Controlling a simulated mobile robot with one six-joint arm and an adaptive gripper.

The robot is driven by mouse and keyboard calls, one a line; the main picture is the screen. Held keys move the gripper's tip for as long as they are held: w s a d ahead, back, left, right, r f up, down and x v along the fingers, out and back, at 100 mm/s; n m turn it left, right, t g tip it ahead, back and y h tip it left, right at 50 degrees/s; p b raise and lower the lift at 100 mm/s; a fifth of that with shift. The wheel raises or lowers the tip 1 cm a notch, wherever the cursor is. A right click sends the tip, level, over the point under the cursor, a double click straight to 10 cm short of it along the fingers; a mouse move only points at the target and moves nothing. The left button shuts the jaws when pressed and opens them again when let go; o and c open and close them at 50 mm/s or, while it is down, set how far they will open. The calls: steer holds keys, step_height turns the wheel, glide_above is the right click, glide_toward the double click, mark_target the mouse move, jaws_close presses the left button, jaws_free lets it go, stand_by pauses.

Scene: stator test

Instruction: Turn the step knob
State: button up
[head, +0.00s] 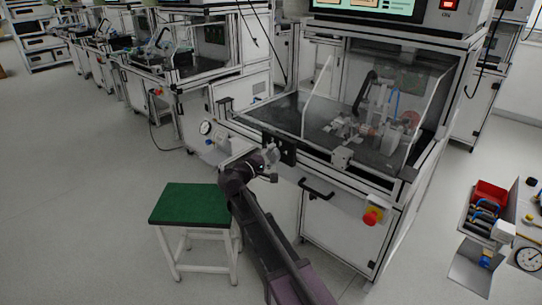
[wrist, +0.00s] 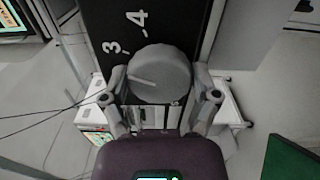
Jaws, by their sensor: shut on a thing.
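The step knob (wrist: 160,74) is a round grey dial with a light pointer line on its face, on a black panel (wrist: 150,15) marked 3 and 4. The line points left and slightly up in the wrist view, below the 3. My gripper (wrist: 161,88) has one finger on each side of the knob and is shut on it. In the head view my gripper (head: 271,158) is at the black panel (head: 285,148) on the front left of the test bench (head: 345,205). There the knob is mostly hidden by my gripper.
A green-topped stool (head: 188,203) stands left of my arm. A red emergency button (head: 371,217) and black handle (head: 316,187) are on the bench front. A tray with a red bin (head: 489,194) is at right.

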steer(key=shift+w, duration=0.1)
steer(key=o, duration=1)
steer(key=shift+c, duration=0.2)
steer(key=shift+s+a, duration=0.3)
steer(key=shift+s, duration=0.15)
steer(key=v, duration=1.1)
